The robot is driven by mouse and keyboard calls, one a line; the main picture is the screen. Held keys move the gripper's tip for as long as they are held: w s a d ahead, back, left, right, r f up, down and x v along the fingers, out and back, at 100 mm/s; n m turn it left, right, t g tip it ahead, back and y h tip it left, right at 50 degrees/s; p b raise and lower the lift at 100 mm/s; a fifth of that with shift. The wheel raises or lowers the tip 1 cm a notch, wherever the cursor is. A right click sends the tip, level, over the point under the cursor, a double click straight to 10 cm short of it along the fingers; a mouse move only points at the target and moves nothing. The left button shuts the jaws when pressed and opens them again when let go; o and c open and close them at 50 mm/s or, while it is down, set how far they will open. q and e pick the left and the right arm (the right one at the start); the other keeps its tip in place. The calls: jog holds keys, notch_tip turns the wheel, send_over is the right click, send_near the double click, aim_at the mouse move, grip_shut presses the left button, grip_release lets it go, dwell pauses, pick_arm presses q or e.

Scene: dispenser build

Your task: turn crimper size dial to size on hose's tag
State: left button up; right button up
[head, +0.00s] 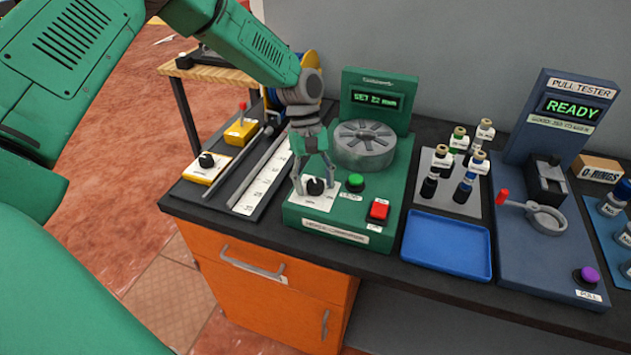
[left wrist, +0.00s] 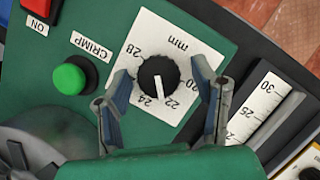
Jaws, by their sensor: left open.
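The crimper (head: 345,215) is a green machine with a grey round crimp head (head: 364,145) and a lit display (head: 375,100) that seems to read "SET 22 mm". Its black size dial (head: 315,187) sits on a white mm plate; in the left wrist view the dial (left wrist: 159,76) has its white pointer between 24 and 22. My left gripper (head: 314,180) is open, pointing down, with one finger on each side of the dial; gaps show between fingers and knob. The left finger hides part of the scale. No readable hose size tag shows. My right gripper is out of view.
A green CRIMP button (head: 356,182) and red switch (head: 378,210) stand close to the dial. A ruled strip (head: 263,180) lies to its left. A blue tray (head: 447,245), a rack with several tagged fittings (head: 462,190) and the pull tester (head: 560,130) stand to the right.

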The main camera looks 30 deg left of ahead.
pick_arm(q)
jog(key=shift+d, duration=0.1)
jog(key=c, duration=1.1)
jog(key=shift+m, duration=0.3)
jog(key=m+y+p, duration=0.1)
jog(key=m, duration=0.2)
jog(key=shift+w+m+g, duration=0.1)
jog(key=shift+m+g, duration=0.2)
jog(key=shift+g, duration=0.1)
jog(key=m+y+p, duration=0.1)
jog(key=m+y, duration=0.1)
jog(key=m, duration=0.2)
jog(key=shift+g, duration=0.4)
jog(key=m+y, duration=0.1)
jog(key=m, duration=0.1)
jog(key=m+p, duration=0.1)
jog(key=m, duration=0.2)
jog(key=shift+d+r+y, duration=0.1)
jog(key=shift+y, duration=0.3)
jog(key=m+y, duration=0.1)
jog(key=m, duration=0.3)
jog(key=shift+t+p, duration=0.4)
jog(key=shift+m+y, duration=0.3)
